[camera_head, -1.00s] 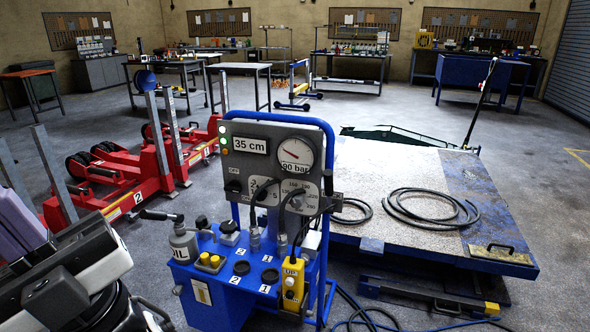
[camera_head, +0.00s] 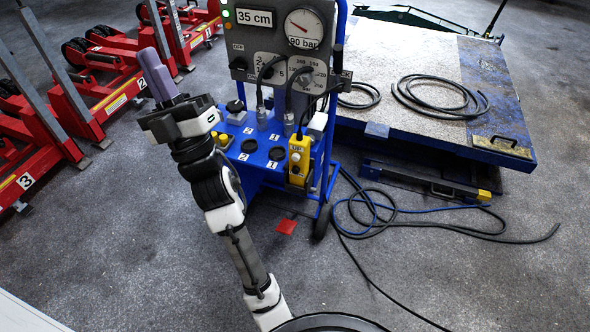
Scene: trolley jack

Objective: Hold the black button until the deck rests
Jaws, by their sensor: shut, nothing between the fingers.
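My gripper (camera_head: 158,75) is shut and empty, with its purple-grey fingers pointing up and left, in front of the left side of the blue trolley (camera_head: 252,177). The yellow pendant (camera_head: 298,160) hangs at the trolley's front right, to the right of my gripper and apart from it. Pale buttons show on its face; I cannot make out a black one there. Two black round parts, marked 2 (camera_head: 249,146) and 1 (camera_head: 277,154), sit on the trolley top. The deck (camera_head: 400,60) is a speckled plate with blue edges, above the floor at right. The display (camera_head: 255,18) reads 35 cm.
A gauge (camera_head: 305,28) marked 90 bar is on the grey panel. Coiled black hoses (camera_head: 440,97) lie on the deck. Loose hoses (camera_head: 390,225) cross the floor right of the trolley. Red jack units (camera_head: 110,85) stand at left. The front floor is mostly clear.

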